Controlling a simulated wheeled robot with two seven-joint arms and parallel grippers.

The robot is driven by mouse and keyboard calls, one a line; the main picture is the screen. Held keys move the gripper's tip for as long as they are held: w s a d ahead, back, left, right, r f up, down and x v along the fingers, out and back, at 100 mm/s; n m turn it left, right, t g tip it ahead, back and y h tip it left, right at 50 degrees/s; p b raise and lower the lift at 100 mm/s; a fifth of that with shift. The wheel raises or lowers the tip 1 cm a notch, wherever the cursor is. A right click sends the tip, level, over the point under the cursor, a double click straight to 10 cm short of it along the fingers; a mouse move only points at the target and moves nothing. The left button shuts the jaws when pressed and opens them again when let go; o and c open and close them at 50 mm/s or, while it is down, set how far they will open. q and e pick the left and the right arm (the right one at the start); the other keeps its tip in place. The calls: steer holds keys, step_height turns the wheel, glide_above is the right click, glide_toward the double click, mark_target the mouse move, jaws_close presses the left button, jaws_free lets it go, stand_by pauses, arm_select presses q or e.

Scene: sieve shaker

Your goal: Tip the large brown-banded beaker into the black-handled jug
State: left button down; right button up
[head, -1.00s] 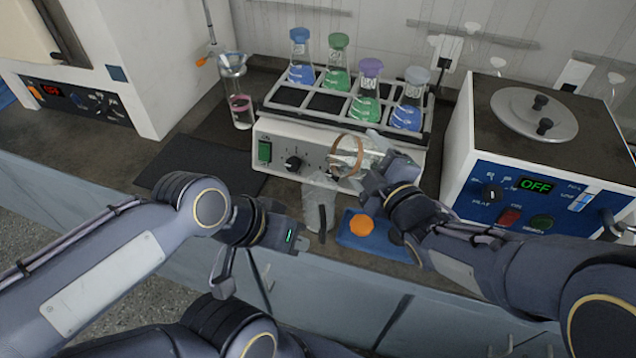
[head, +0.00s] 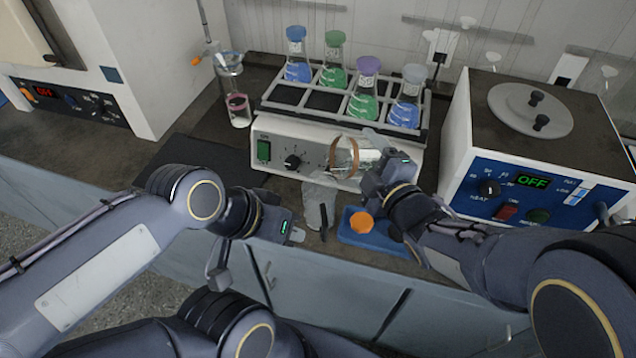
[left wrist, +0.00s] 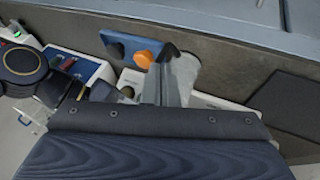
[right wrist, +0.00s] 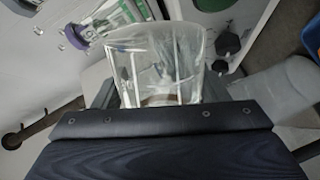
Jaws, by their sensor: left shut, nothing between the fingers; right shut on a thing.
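The large brown-banded beaker (head: 345,157) is clear glass and lies tipped well over, held up in front of the shaker. My right gripper (head: 378,158) is shut on it from the right. In the right wrist view the beaker (right wrist: 160,60) fills the middle, rim away from me; I cannot tell if liquid is in it. The clear black-handled jug (head: 315,203) stands upright on the bench, below and slightly left of the beaker. Its handle (head: 324,222) faces the front. My left gripper (head: 297,235) is shut and empty, just front-left of the jug, which also shows in the left wrist view (left wrist: 185,72).
The shaker (head: 335,140) behind carries several stoppered flasks. A blue mat (head: 375,238) with an orange object (head: 361,223) lies right of the jug. A blue-fronted heater (head: 530,185) stands at right. A glass cylinder (head: 237,100) stands back left; a dark mat (head: 200,160) is free.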

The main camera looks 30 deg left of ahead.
arm_select(q)
steer(key=shift+a+r, duration=0.2)
steer(key=shift+a, duration=0.15)
arm_select(e)
steer(key=shift+n, duration=0.3)
